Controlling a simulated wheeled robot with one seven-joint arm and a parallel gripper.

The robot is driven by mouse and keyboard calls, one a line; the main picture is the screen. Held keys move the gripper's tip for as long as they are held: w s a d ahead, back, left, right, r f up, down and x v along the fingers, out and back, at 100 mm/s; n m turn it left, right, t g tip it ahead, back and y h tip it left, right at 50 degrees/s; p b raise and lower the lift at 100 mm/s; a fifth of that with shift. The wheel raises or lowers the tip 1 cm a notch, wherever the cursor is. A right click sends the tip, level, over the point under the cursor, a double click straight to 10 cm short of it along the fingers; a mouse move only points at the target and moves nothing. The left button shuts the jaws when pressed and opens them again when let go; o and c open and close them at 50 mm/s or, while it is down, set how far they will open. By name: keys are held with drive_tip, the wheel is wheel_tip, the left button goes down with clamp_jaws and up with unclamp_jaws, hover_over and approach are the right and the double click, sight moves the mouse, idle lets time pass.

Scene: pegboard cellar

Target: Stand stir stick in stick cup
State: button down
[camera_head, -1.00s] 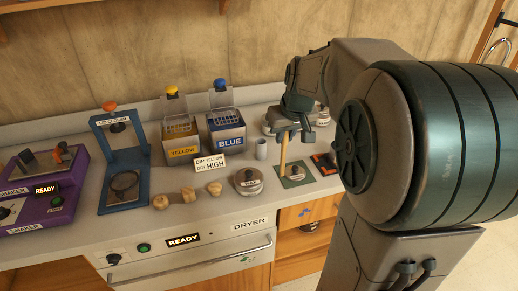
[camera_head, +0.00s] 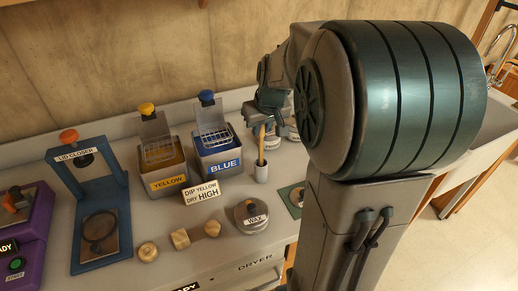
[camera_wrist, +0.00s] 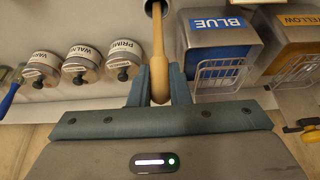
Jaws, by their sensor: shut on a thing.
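My gripper (camera_head: 263,122) is shut on the wooden stir stick (camera_head: 262,146), near its thicker upper end. The stick hangs nearly upright over the small grey stick cup (camera_head: 261,172). Its lower end meets the cup's mouth; how deep it reaches cannot be told. In the wrist view the stick (camera_wrist: 158,45) runs from between my fingers (camera_wrist: 154,90) to the dark mouth of the cup (camera_wrist: 154,8), which the top edge cuts off. The cup stands upright on the counter, right of the blue tank.
The blue tank (camera_head: 220,161) and yellow tank (camera_head: 168,182) stand left of the cup. A sign (camera_head: 201,194), a wax tin (camera_head: 251,217) and a green mat (camera_head: 292,200) lie in front. Lidded tins, including the primer tin (camera_wrist: 121,62), stand close by. My arm hides the counter's right part.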

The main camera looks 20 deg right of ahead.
sight(262, 142)
drive_tip(key=shift+f, duration=2.8)
drive_tip(key=shift+f, duration=0.2)
drive_tip(key=c, duration=1.4)
unclamp_jaws()
drive_tip(key=shift+r, duration=0.1)
drive_tip(key=shift+o, duration=0.2)
